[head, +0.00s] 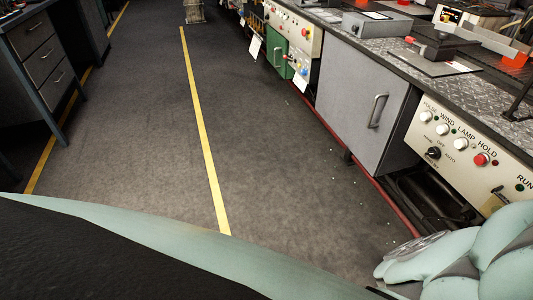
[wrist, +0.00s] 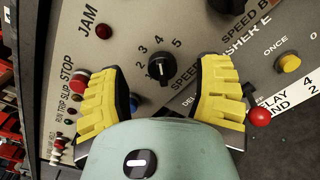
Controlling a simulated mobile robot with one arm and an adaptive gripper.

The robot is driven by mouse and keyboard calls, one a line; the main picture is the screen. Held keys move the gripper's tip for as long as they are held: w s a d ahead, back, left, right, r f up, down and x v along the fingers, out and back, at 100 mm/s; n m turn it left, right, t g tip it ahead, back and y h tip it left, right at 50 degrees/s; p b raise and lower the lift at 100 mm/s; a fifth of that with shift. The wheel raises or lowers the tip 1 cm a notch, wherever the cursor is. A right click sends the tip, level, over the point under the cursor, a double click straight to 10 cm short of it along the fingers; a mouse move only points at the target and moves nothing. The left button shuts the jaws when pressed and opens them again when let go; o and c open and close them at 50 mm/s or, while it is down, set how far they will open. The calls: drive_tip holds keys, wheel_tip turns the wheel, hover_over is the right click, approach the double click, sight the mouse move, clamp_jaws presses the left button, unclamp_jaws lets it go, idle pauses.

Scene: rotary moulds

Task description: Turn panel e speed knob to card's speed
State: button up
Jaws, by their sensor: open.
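In the wrist view a black knob (wrist: 161,68) with a white pointer line sits on a beige panel, with a numbered scale up to 5 around its upper side. The pointer stands roughly upright, near the 4; its exact setting is hard to tell. My gripper (wrist: 160,88) is open, its yellow fingers spread to the left and right of the knob with gaps on both sides. "SPEED" lettering runs to the right of the knob, partly hidden by the right finger. A white card (wrist: 293,103) at the lower right shows partial words and numbers; its speed line is not clearly readable.
In the wrist view, a red JAM lamp (wrist: 103,31), a yellow ONCE button (wrist: 289,62) and a red ball (wrist: 260,117) lie around the fingers. The head view shows a button panel (head: 455,150), a grey cabinet (head: 362,105) and open floor on the left.

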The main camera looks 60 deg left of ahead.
drive_tip(key=shift+b+x, duration=0.3)
drive_tip(key=shift+x, duration=1.35)
clamp_jaws()
